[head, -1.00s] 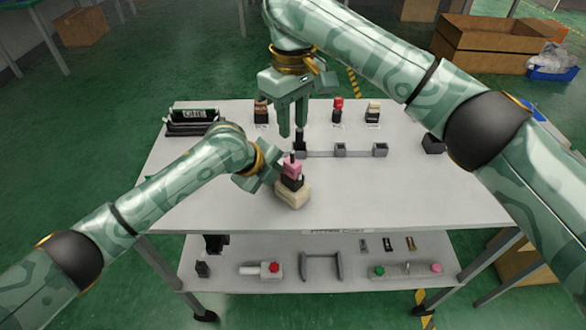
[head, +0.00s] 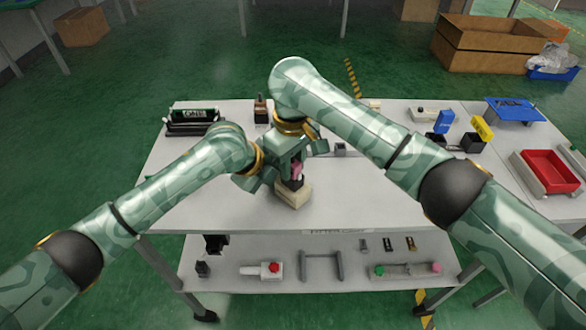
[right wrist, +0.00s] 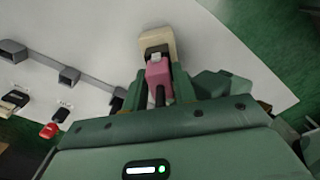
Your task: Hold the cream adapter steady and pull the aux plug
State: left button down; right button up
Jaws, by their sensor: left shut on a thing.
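The cream adapter (head: 293,196) stands on the table near its front middle, with a dark section on top. A pink plug (head: 297,172) sits upright on it. The pink plug (right wrist: 158,78) and cream adapter (right wrist: 155,42) also show in the right wrist view. My left gripper (head: 274,178) is shut on the adapter from the left; its fingertips are partly hidden. My right gripper (head: 296,158) points down over the plug. In the right wrist view its fingers (right wrist: 160,90) stand either side of the pink plug, apparently open with gaps.
A black rack (head: 192,121) stands at the back left. Grey sockets (head: 340,149) lie behind the plug. At the right are a blue block (head: 444,121), a yellow block (head: 482,128) and a red tray (head: 552,170). The front of the table is clear.

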pick_arm(q)
jog(key=shift+f, duration=0.1)
pick_arm(e)
grip_shut()
jog(key=shift+c, duration=2.2)
grip_release()
grip_shut()
jog(key=shift+r, duration=0.7)
jog(key=shift+r, duration=2)
